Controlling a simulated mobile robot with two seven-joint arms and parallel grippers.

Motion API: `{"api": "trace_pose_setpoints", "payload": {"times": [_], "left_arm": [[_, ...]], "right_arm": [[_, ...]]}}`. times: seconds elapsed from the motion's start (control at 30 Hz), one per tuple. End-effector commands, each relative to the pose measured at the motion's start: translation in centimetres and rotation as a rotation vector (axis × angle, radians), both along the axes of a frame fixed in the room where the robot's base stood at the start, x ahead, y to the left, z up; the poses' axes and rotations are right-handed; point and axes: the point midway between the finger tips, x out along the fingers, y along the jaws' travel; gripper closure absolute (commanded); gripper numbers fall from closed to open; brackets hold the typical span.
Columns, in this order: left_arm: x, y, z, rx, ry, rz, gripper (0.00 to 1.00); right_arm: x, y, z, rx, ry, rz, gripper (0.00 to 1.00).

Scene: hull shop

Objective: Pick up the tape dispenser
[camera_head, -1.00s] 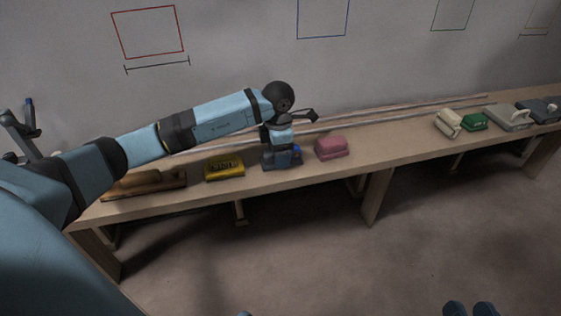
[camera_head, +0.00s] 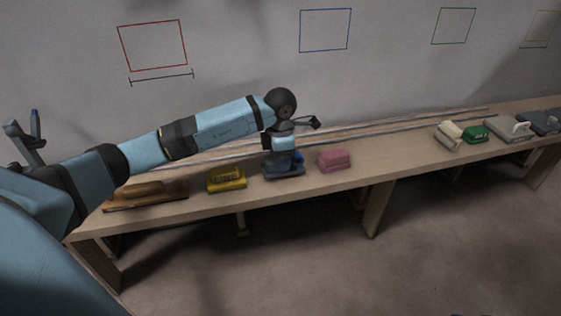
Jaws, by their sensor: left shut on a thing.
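The tape dispenser (camera_head: 285,174) is a dark blue-grey block with a brighter blue part at its right side. It is at the middle of the bench, between a yellow item and a pink item. My left gripper (camera_head: 283,157) reaches down from above and is shut on it. The fingers hide part of its upper body, and whether its base touches the bench top I cannot tell.
On the wooden bench (camera_head: 205,208) stand a brown wooden tool (camera_head: 150,195), a yellow item (camera_head: 227,180) and a pink block (camera_head: 333,160). Further right are cream (camera_head: 448,135), green (camera_head: 475,134) and grey (camera_head: 508,127) items. Thin rods lie along the wall.

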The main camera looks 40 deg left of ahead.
Motion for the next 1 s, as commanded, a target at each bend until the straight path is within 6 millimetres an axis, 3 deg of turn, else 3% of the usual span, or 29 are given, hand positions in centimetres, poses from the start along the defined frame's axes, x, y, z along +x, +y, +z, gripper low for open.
{"api": "trace_pose_setpoints", "payload": {"times": [0.13, 0.4, 0.6, 0.8, 1.0], "left_arm": [[0.1, 0.0, 3.7, 0.000, -0.004, 0.001, 0.82], [0.1, 0.0, 11.7, 0.000, -0.005, 0.001, 0.82], [0.1, 0.0, 15.9, -0.001, -0.002, -0.001, 0.82], [0.0, 0.0, 17.9, -0.002, -0.001, 0.000, 0.82], [0.0, 0.0, 18.2, -0.001, 0.001, 0.000, 0.82]], "right_arm": [[-0.6, 0.3, 0.5, 0.043, 0.037, -0.014, 0.57], [-0.5, 0.0, 4.7, 0.106, -0.076, -0.050, 0.57], [-0.6, -0.2, 6.6, 0.136, -0.138, -0.068, 0.57], [-0.7, -0.3, 7.4, 0.150, -0.169, -0.076, 0.57], [-0.7, -0.3, 7.6, 0.154, -0.176, -0.077, 0.57]]}}
